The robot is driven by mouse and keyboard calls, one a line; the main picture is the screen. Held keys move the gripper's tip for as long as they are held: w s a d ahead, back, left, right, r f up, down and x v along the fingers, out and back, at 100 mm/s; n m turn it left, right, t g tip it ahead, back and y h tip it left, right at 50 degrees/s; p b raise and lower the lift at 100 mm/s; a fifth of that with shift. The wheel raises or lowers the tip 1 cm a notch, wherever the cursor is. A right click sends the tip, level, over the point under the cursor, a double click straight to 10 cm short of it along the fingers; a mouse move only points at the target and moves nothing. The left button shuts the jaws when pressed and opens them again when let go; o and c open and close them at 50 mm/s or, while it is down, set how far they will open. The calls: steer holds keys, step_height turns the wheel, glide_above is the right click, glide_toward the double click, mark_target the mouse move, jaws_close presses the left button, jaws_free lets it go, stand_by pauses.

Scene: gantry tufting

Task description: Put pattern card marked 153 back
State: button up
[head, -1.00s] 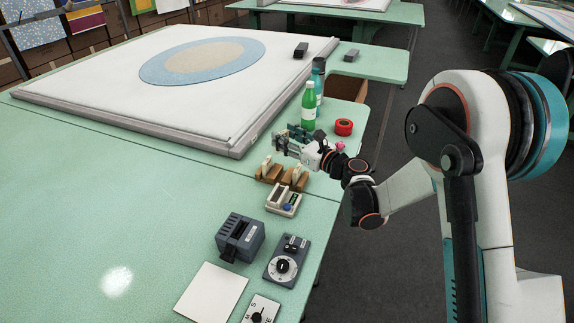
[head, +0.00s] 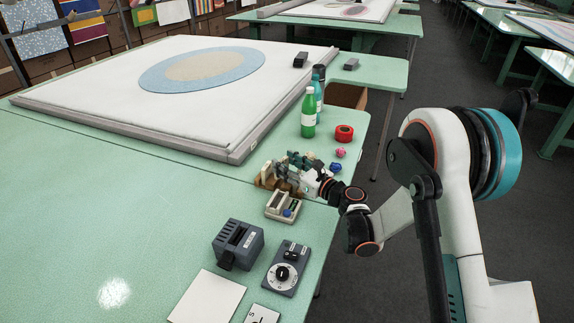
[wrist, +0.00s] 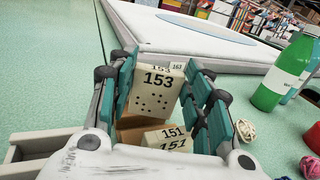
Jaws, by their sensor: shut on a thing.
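The cream pattern card marked 153 (wrist: 157,90) stands between the fingers of my gripper (wrist: 162,82) in the wrist view, its number and dot holes facing the camera. My gripper is shut on it. In the head view my gripper (head: 296,163) is low over the brown card rack (head: 266,181) and hides much of it and the card. A card marked 151 (wrist: 171,138) sits in front of and below card 153 in the wrist view. Behind card 153, the top of another label and a card marked 163 (wrist: 177,65) show. Whether card 153 touches the rack is hidden.
A green bottle (head: 309,113), red tape roll (head: 344,133) and pink ball (head: 341,153) are beyond my gripper. The tufting frame (head: 120,110) lies left.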

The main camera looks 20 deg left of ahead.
steer(key=shift+f, duration=0.3)
steer(key=shift+f, duration=0.3)
steer(key=o, duration=1)
steer(key=shift+c, duration=0.2)
steer(key=shift+w+r, duration=0.1)
steer(key=shift+r, duration=0.4)
steer(key=p+v, duration=0.1)
steer(key=v, duration=1.1)
